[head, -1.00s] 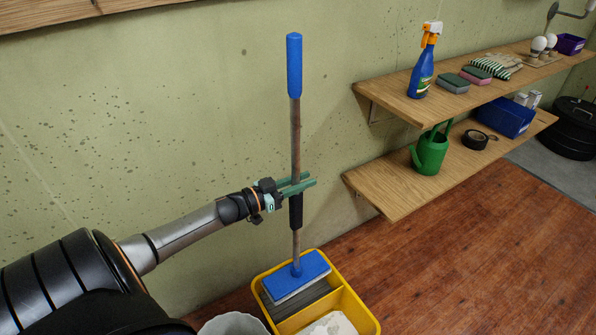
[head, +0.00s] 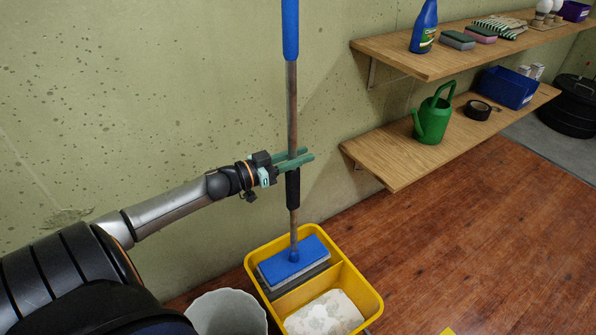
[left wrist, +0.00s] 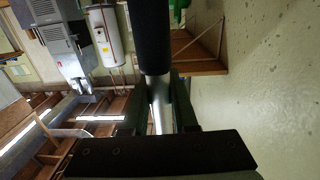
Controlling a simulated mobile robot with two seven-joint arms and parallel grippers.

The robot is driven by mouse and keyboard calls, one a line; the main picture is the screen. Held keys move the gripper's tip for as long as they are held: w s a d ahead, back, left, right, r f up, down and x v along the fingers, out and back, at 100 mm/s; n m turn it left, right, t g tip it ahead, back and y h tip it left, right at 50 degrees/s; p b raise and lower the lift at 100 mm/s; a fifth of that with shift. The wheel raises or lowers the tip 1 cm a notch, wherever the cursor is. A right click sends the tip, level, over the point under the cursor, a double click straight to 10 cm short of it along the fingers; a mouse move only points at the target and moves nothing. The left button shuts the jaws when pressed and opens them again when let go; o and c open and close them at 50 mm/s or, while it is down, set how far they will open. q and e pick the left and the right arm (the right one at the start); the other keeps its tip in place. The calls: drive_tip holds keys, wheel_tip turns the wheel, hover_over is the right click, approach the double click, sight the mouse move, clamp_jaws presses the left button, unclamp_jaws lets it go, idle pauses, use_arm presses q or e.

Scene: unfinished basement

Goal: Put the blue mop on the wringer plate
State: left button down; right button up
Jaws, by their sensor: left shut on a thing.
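The blue mop (head: 293,100) stands nearly upright, with a blue top grip, a brown pole and a black lower sleeve. Its blue flat head (head: 312,252) is over the grey wringer plate (head: 277,292) in the back left compartment of the yellow bucket (head: 372,290). The head appears to lie on the plate, though I cannot tell whether it touches. My left gripper (head: 295,160) is shut on the pole just above the black sleeve. In the left wrist view the pole and sleeve (left wrist: 150,40) pass between the fingers. My right gripper is not in view.
The bucket's front compartment holds a whitish speckled block (head: 325,315). A pale bin (head: 228,312) stands left of the bucket. Two wooden shelves (head: 400,165) on the right wall carry a green watering can (head: 433,118), a blue box (head: 508,88) and a spray bottle (head: 424,28).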

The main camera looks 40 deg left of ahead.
sight(300, 176)
use_arm(q)
wheel_tip(300, 176, down, 6)
drive_tip(key=b, duration=0.3)
drive_tip(key=shift+f, duration=0.25)
drive_tip(key=shift+r, duration=0.1)
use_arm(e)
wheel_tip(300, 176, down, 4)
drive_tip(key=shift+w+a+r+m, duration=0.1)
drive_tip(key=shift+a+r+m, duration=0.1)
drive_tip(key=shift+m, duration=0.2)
